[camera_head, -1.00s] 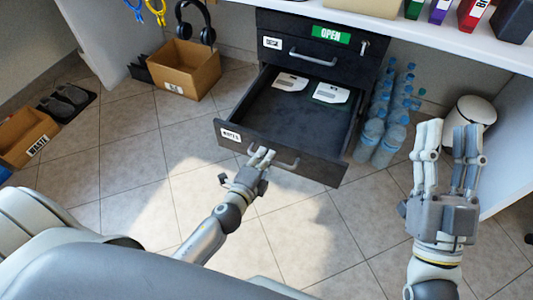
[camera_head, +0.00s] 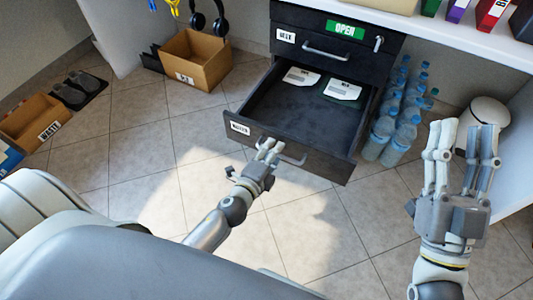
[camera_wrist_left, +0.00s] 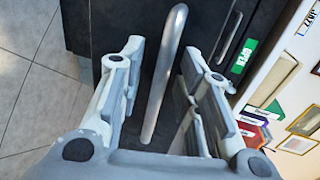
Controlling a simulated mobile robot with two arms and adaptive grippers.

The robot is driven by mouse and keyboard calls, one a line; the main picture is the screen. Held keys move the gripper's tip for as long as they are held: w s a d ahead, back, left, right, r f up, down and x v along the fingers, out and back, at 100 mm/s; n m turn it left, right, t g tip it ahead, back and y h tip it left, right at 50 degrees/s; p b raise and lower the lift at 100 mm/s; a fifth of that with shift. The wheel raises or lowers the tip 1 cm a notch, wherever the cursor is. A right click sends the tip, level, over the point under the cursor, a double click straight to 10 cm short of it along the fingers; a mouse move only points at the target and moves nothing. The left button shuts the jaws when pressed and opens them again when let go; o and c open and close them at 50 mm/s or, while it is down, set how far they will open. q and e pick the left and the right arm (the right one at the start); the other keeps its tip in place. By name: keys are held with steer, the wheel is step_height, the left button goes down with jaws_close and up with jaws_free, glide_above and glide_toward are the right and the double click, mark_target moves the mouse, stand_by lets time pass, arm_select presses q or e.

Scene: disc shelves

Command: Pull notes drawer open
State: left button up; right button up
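The notes drawer (camera_head: 334,160) is a dark drawer labelled NOTES, standing well out from the cabinet. Two white-labelled items lie toward its back. Its metal handle (camera_head: 292,160) is on the front panel. My left gripper (camera_head: 268,148) is at this handle. In the left wrist view, the handle bar (camera_wrist_left: 164,75) runs between the spread fingers of my left gripper (camera_wrist_left: 162,48), with visible gaps on both sides. My right gripper (camera_head: 462,125) is open and empty, raised at the right, away from the drawer.
The cabinet (camera_head: 300,20) has a closed upper drawer and a green OPEN sign (camera_head: 345,29). Water bottles (camera_head: 396,145) stand close to the drawer's right. A cardboard box (camera_head: 193,70) stands to the left and a white shelf (camera_head: 450,30) overhangs at the right. The tiled floor in front is mostly clear.

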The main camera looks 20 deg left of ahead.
arm_select(q)
steer(key=v, duration=1.1)
steer(key=shift+s, duration=0.35)
